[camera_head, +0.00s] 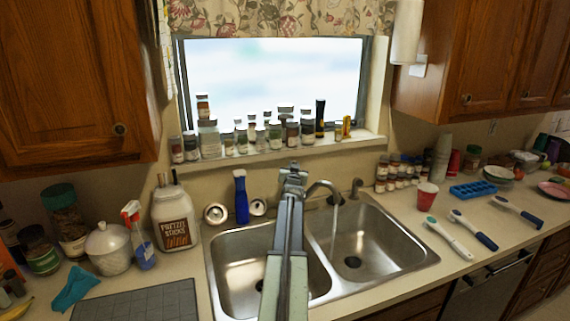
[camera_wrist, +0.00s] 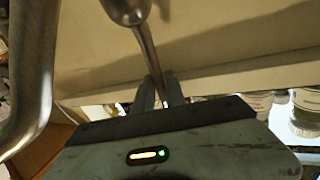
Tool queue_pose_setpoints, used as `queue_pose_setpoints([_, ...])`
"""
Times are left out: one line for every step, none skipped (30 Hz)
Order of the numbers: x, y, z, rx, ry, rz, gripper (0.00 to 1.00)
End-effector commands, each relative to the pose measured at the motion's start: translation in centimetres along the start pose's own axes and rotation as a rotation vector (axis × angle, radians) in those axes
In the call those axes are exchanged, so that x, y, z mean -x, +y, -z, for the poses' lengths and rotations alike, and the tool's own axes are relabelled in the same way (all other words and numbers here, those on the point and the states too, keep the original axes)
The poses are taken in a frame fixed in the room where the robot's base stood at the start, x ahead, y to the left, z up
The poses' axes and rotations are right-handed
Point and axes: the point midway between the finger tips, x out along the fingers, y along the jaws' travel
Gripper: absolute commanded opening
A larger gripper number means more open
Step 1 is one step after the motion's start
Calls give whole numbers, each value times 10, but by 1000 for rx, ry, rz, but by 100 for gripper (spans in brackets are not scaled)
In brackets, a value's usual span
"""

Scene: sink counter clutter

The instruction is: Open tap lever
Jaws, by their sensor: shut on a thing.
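The tap's curved metal spout (camera_head: 322,186) rises behind the double sink (camera_head: 424,259), just right of my arm. A thin pale streak like running water hangs below the spout tip. My gripper (camera_head: 293,174) is at the tap, in front of the window wall. In the wrist view the slim metal tap lever (camera_wrist: 148,48) runs down from a rounded base to between my fingertips (camera_wrist: 161,90), which are shut on its end. The spout also shows large at the left of the wrist view (camera_wrist: 32,75). In the head view my arm hides the lever.
A blue bottle (camera_head: 241,200) stands left of my arm, near a pretzel jar (camera_head: 174,219). Several small jars line the windowsill (camera_head: 273,153) behind my gripper.

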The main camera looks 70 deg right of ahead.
Motion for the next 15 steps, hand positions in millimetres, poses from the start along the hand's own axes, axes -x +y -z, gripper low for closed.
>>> queue_pose_setpoints([0,4,0,-3,-3,-4,0])
queue_pose_setpoints([0,4,0,-3,-4,-4,0])
queue_pose_setpoints([0,4,0,-3,-4,-4,0])
queue_pose_setpoints([0,4,0,-3,-4,-4,0])
queue_pose_setpoints([0,3,-1,-3,-4,-3,0])
queue_pose_setpoints([0,3,-1,-3,-3,-3,0])
queue_pose_setpoints([0,2,-1,-3,-3,-2,0])
queue_pose_setpoints([0,2,-1,-3,-3,-2,0])
queue_pose_setpoints([0,2,-1,-3,-3,-2,0])
queue_pose_setpoints([0,1,-1,-3,-3,-1,22])
queue_pose_setpoints([0,1,-1,-3,-3,-1,30])
queue_pose_setpoints([0,0,-1,-3,-3,0,36])
queue_pose_setpoints([0,0,-1,-2,-3,0,36])
queue_pose_setpoints([0,-1,-1,-2,-3,1,36])
queue_pose_setpoints([0,-1,-1,-2,-3,1,36])
